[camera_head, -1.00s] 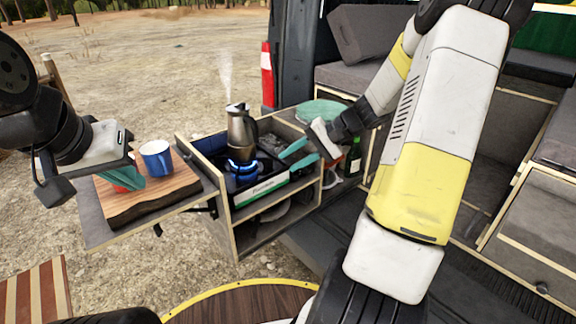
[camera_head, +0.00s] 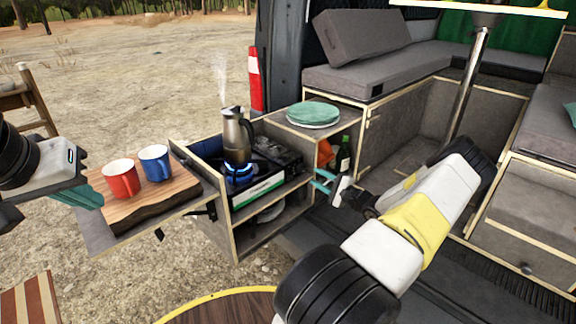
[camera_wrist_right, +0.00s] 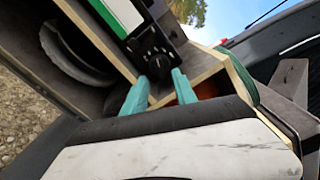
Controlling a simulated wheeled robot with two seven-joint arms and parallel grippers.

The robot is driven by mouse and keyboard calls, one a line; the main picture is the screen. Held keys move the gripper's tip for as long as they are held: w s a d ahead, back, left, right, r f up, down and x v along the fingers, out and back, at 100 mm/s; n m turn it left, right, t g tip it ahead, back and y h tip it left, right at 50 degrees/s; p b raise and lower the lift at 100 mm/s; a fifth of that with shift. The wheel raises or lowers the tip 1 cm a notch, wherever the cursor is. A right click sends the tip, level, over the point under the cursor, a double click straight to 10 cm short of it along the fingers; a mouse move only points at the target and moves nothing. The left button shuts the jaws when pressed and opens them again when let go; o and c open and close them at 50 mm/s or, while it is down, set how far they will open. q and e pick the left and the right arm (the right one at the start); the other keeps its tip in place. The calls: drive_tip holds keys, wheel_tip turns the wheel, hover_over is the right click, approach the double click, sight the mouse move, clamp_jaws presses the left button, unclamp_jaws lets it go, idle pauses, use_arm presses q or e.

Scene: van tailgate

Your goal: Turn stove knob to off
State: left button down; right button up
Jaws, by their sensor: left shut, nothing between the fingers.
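The stove (camera_head: 262,188) sits in a pull-out box, its white and green front strip facing me. A blue flame burns under a steaming metal kettle (camera_head: 238,132) on its left burner. In the right wrist view a black knob (camera_wrist_right: 157,66) on the stove front shows just beyond the fingertips. Its exact setting is hard to read. My right gripper (camera_head: 322,181) is open and empty, close in front of the stove's right end; its teal fingers (camera_wrist_right: 160,90) are apart, the knob ahead between them. My left gripper (camera_head: 92,196) is shut and empty beside the cutting board.
A red mug (camera_head: 120,179) and a blue mug (camera_head: 155,163) stand on the wooden cutting board (camera_head: 150,203) at left. Plates with a green cloth (camera_head: 314,113) lie on the box top. A green bottle (camera_head: 343,158) and an orange item stand in the right compartment.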

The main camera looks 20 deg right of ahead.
sight(305, 171)
drive_tip(key=shift+x, duration=2.4)
drive_tip(key=shift+c, duration=0.2)
clamp_jaws()
